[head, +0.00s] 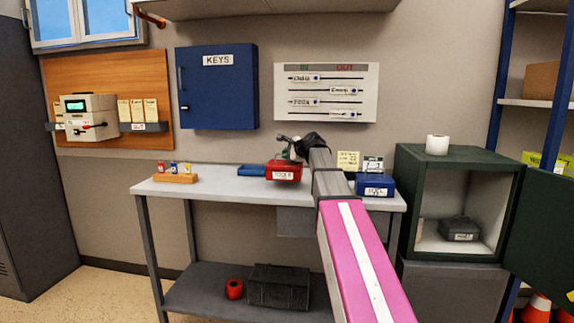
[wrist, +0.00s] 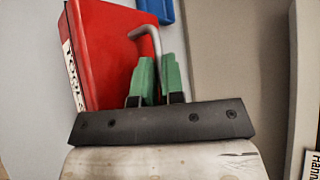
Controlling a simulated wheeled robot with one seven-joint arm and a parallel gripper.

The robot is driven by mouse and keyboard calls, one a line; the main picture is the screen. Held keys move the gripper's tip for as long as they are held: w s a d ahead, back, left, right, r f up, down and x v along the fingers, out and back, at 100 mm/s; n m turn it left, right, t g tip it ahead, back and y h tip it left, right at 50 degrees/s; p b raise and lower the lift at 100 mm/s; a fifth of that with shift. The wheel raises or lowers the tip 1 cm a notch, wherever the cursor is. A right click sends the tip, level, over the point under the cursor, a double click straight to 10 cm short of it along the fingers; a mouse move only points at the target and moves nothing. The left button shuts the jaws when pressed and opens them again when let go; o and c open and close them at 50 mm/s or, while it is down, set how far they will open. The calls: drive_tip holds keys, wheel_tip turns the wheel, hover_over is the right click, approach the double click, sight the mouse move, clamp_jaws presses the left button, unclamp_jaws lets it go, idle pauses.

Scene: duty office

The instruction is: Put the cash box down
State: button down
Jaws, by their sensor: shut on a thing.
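The red box (head: 283,171), with a white label on its front, is at my gripper above or on the middle of the workbench top. I take it as the cash box. In the wrist view the red box (wrist: 108,55) is close beyond the fingers, and its bent grey metal handle runs between them. My gripper (wrist: 160,82) has green finger pads shut on that handle. In the head view my gripper (head: 296,149) is partly hidden by my arm. Whether the box's underside touches the bench cannot be told.
The workbench (head: 225,189) has free room left of the box. A blue tray (head: 251,170) lies close behind it, a blue labelled box (head: 375,185) to the right, and a wooden holder (head: 176,178) at the left. An open green safe (head: 405,200) holds a dark grey box (head: 459,229).

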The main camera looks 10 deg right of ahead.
sight(286, 163)
drive_tip(key=shift+f, duration=1.95)
drive_tip(key=shift+f, duration=0.1)
drive_tip(key=c, duration=1.2)
unclamp_jaws()
drive_tip(key=v, duration=1.2)
drive_tip(key=shift+a, duration=0.1)
